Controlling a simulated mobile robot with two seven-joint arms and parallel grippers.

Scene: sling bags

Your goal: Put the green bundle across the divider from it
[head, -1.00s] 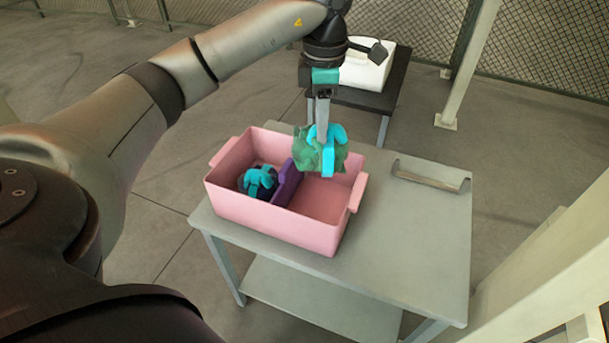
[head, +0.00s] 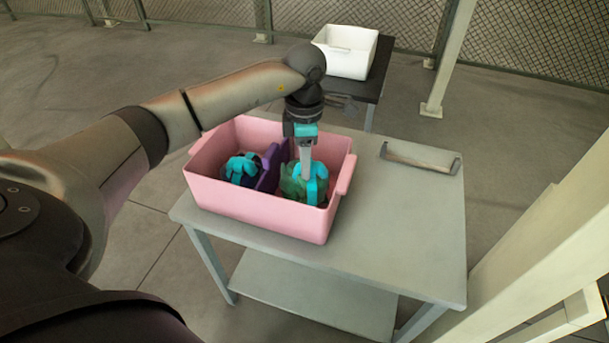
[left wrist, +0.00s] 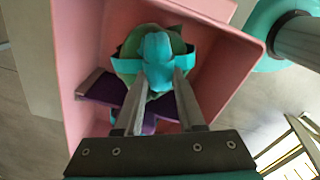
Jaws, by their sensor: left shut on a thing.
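The green bundle (head: 292,184) with its cyan strap is low in the right compartment of the pink crate (head: 262,207). My left gripper (head: 306,174) is shut on it from above; the left wrist view also shows the fingers on the cyan part of the bundle (left wrist: 128,65). A purple divider (head: 270,170) splits the crate and also shows in the left wrist view (left wrist: 102,88). The bundle is to the right of the divider. Whether it touches the crate floor is hidden. My right gripper is not in view.
A dark bundle with cyan straps (head: 242,168) lies in the left compartment. The crate stands on a grey table (head: 400,220). A bar-like holder (head: 420,160) lies at the table's back right. A white bin (head: 346,52) stands on a dark table behind.

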